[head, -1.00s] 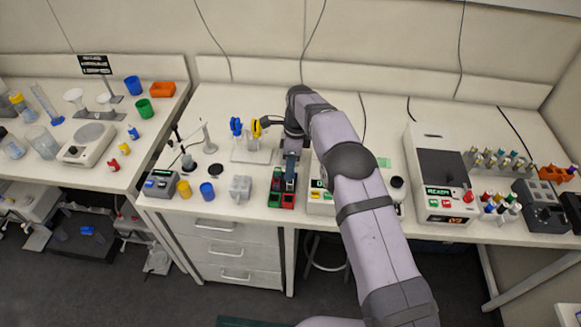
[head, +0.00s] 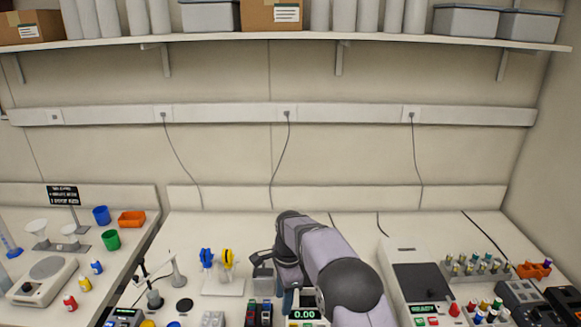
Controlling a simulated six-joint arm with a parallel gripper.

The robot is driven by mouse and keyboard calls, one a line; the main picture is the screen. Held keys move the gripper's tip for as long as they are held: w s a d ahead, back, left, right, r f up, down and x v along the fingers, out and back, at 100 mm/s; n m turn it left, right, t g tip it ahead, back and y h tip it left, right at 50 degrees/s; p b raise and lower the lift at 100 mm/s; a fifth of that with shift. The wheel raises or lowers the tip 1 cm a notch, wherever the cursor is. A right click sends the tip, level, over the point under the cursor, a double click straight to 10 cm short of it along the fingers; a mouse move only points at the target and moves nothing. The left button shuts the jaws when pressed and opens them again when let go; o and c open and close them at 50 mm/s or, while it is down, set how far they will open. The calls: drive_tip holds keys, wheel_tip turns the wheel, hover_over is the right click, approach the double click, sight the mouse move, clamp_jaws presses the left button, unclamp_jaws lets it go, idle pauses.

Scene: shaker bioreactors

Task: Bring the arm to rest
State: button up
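My arm comes up from the bottom of the head view and bends over the right-hand bench. Its wrist points down toward the bench front, and my gripper (head: 286,299) is low, close to a dark rack (head: 258,313) with coloured parts. The fingers are small and partly hidden by my arm, so I cannot tell whether they are open or shut or hold anything. A small display reading 0.00 (head: 303,314) is just right of my gripper.
A stand with blue and yellow clamps (head: 217,272) is left of my wrist. A large device with a dark top (head: 420,282) and several coloured-cap vials (head: 488,309) are to the right. A shelf (head: 400,38) runs high along the wall. The bench behind my arm is mostly clear.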

drive_tip(key=s+d+r+n+b, duration=0.25)
drive_tip(key=s+d+n, duration=0.45)
drive_tip(key=s+d, duration=0.35)
drive_tip(key=s+d+f+n+b, duration=0.1)
drive_tip(key=s+d+n, duration=0.1)
drive_tip(key=s, duration=0.4)
drive_tip(key=s+d+f+n, duration=0.2)
drive_tip(key=s+n, duration=0.1)
drive_tip(key=s, duration=0.4)
drive_tip(key=s+d+f+n+b, duration=0.1)
drive_tip(key=s+d+n, duration=0.1)
drive_tip(key=s, duration=0.4)
drive_tip(key=shift+s+d+f+n+h+b, duration=0.25)
drive_tip(key=shift+s+d+n+h+b, duration=0.05)
drive_tip(key=shift+h+b, duration=0.1)
